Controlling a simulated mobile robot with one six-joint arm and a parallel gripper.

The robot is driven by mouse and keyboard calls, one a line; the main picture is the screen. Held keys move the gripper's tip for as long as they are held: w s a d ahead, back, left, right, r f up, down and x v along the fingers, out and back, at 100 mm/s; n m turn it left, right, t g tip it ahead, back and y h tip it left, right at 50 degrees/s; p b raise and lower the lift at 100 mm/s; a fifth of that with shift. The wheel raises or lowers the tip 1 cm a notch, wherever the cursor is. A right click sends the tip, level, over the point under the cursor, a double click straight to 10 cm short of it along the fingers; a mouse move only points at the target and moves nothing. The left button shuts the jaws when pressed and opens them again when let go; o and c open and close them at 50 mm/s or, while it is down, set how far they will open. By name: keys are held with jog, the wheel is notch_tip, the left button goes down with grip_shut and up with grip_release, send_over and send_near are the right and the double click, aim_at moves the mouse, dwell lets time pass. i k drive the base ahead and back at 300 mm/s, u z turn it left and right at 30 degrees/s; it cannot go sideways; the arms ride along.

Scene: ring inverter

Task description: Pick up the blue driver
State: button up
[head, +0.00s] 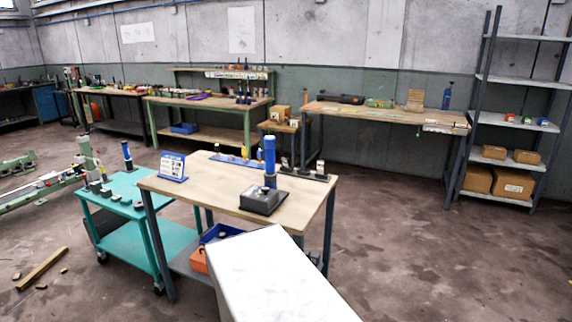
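A tall blue cylindrical tool (269,158) stands upright on the wooden-topped table (215,195) in the middle, with a dark lower part. It is at or just behind a dark grey box-shaped fixture (263,201); I cannot tell whether it sits in it. A smaller blue-topped upright tool (127,152) stands at the back of the teal cart (135,190). Another blue upright item (447,96) is far off on the right bench. I cannot tell from looks alone which is the driver. My gripper is not in view.
The table also bears a blue-framed card stand (173,167), a blue strip with small items (237,161) and a dark rack (305,174). A white block (280,280) fills the bottom centre. A wooden beam (42,269) lies on the left floor. The right floor is clear.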

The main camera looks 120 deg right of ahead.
aim_at(269, 141)
jog(key=u, duration=0.65)
jog(key=k, duration=0.2)
jog(key=z, duration=3.1)
jog(key=k, duration=0.25)
jog(key=z, duration=1.45)
jog(key=i, duration=0.6)
jog(key=z, duration=0.05)
